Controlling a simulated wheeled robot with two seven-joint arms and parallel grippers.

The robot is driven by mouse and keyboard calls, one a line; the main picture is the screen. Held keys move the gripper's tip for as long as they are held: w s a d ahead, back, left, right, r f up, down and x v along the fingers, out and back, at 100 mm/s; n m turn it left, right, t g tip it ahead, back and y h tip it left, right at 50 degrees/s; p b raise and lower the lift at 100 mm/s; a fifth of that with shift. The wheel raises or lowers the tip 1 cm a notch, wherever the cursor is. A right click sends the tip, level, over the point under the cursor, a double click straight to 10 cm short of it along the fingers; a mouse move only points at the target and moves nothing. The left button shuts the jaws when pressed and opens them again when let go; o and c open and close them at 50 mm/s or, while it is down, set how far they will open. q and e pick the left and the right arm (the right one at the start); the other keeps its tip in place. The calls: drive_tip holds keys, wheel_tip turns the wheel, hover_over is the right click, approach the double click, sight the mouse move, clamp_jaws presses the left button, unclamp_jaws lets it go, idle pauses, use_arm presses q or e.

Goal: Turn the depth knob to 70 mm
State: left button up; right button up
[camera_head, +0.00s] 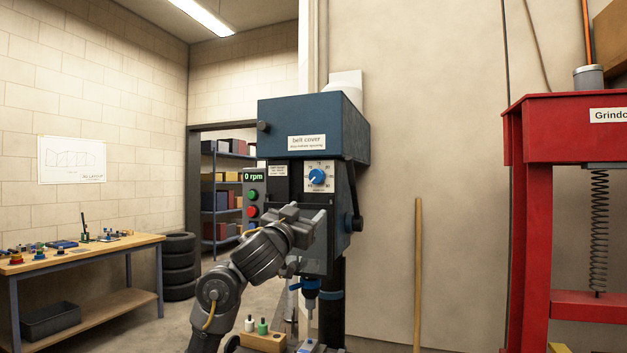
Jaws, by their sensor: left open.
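The depth knob (317,177) is a small blue round knob with a white pointer on a white dial plate (328,186). It sits on the front of the drill press below the blue belt cover (314,112). The dial's numbers are too small to read surely, so I cannot tell the exact setting. My left gripper (303,213) is in front of the drill press, just below the dial plate. My right gripper is out of view.
A panel with a 0 rpm display (254,177), a green button (252,194) and a red button (252,211) is left of the dial. The drill chuck (310,284) hangs below. A workbench (85,252) stands left, a red press (530,180) right.

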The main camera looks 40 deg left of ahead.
use_arm(q)
approach(316, 177)
drive_tip(key=s+f, duration=0.1)
drive_tip(key=s, duration=0.1)
drive_tip(key=shift+t+y, duration=0.3)
drive_tip(key=x, duration=0.5)
drive_tip(key=p+x, duration=0.1)
drive_tip(key=x, duration=0.2)
drive_tip(key=shift+w+d, duration=0.2)
drive_tip(key=shift+w, duration=0.1)
drive_tip(key=shift+p+x, duration=0.6)
drive_tip(key=shift+x, duration=0.5)
drive_tip(key=shift+w, duration=0.15)
drive_tip(key=shift+f, duration=0.1)
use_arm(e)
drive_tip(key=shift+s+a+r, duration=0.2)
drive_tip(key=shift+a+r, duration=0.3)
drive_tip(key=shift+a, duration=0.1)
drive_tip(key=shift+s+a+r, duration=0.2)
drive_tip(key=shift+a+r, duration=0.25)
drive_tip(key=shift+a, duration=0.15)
